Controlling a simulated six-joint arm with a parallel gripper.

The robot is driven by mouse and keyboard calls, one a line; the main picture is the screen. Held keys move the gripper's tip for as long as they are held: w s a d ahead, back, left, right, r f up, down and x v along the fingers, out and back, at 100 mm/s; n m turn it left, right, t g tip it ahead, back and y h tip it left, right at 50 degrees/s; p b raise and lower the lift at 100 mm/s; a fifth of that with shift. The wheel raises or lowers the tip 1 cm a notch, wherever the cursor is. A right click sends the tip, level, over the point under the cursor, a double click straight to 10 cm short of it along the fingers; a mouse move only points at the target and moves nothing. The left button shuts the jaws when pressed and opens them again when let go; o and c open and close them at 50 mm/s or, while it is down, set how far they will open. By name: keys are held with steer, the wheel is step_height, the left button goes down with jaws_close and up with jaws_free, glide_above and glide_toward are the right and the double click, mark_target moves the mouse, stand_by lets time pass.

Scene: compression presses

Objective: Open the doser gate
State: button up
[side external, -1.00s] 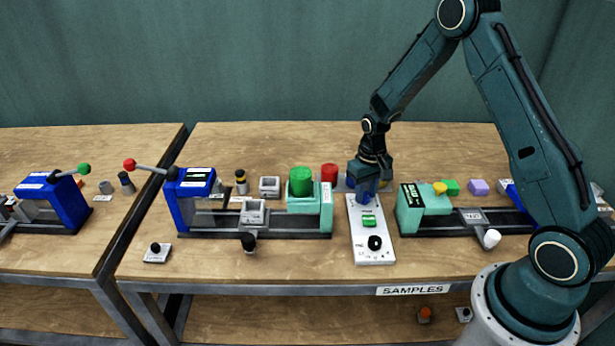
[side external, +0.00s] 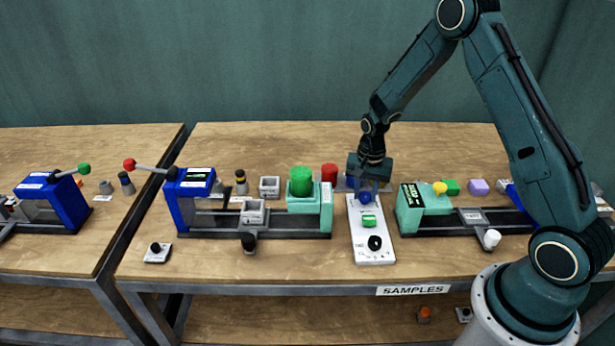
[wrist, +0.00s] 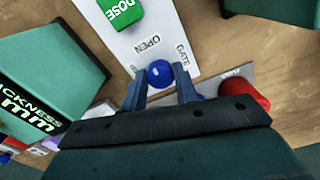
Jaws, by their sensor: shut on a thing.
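The doser panel (side external: 373,247) is a white plate on the table, with a green DOSE button (side external: 369,221) and a black knob (side external: 375,242). At its far end is a blue ball knob (side external: 365,197), the gate handle. In the wrist view the blue knob (wrist: 159,73) sits between my fingertips, beside the printed words OPEN and GATE. My gripper (wrist: 162,86) points down and is shut on the blue knob. The far end of the panel and the handle's lower part are hidden by my gripper.
A press with a green cylinder (side external: 301,181) stands left of the panel, with a red cylinder (side external: 329,174) behind it. Another press with a teal block (side external: 425,199) stands close on the right. Bare table (side external: 300,262) lies in front.

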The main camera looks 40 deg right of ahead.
mark_target(365, 195)
stand_by(0.4)
steer(key=o, duration=1)
steer(key=shift+r, duration=0.15)
step_height(365, 195, up, 14)
steer(key=shift+f, duration=0.2)
